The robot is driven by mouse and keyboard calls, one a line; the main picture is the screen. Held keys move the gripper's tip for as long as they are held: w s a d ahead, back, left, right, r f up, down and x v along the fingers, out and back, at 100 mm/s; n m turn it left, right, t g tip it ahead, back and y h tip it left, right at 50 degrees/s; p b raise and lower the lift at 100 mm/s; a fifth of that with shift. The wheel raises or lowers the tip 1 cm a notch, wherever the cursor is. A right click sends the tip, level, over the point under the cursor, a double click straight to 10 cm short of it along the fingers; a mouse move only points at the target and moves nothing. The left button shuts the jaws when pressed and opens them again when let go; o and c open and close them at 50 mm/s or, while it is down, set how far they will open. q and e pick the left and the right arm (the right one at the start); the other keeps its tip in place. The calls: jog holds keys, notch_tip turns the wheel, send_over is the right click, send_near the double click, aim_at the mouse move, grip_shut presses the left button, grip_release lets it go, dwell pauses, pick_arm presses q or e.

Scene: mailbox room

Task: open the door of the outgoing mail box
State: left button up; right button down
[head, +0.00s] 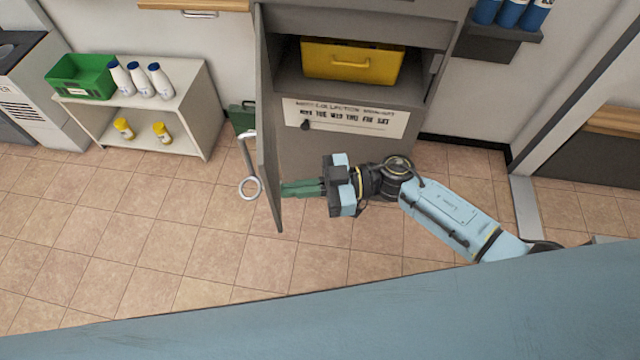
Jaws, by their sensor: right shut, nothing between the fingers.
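The grey outgoing mail box (345,150) stands against the back wall. Its door (267,130) is swung wide open to the left, seen nearly edge-on, with a ring-ended metal handle (250,187) on its outer left side. Inside the box a yellow bin (352,62) with a handle sits on the shelf. My right gripper (284,188) is shut and empty, its green fingers pointing left at the inner face of the door near its lower free end. I cannot tell whether the fingertips touch the door. My left gripper is not in view.
A low white shelf (185,110) at the left holds a green crate (82,76), white bottles (140,80) and yellow jars (162,132). Blue bottles (512,12) stand on a wall shelf at upper right. The tiled floor (150,240) left of the door is clear.

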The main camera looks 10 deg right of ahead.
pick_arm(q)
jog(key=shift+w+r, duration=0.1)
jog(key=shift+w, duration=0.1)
pick_arm(e)
jog(key=shift+a, duration=0.5)
